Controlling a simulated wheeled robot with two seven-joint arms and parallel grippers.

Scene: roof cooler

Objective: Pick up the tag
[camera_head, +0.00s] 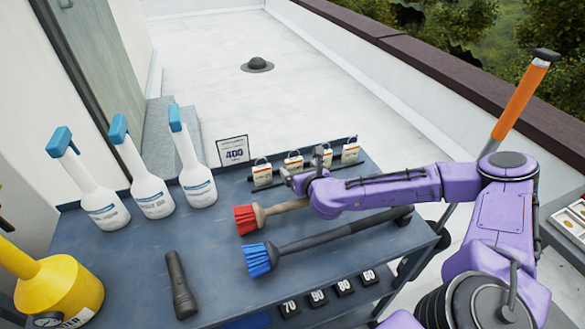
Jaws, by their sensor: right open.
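Several small white tags with orange bands and metal shackles stand in a row at the back of the blue-grey cart top (215,262). The leftmost tag (262,174) is clear of my arm. Another tag (294,161) is just behind my right gripper (300,178), and a third tag (350,153) is at the right end. I cannot tell which one the task means. My right gripper is open, close in front of the row, with no tag visibly held. Its fingertips are small and partly hard to make out. My left gripper is not in view.
A red brush (246,219) and a blue brush (258,259) lie below my right arm. White spray bottles (150,194), a yellow container (62,290) and a black flashlight (180,285) occupy the left. A "400" sign (234,152) stands at the back edge.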

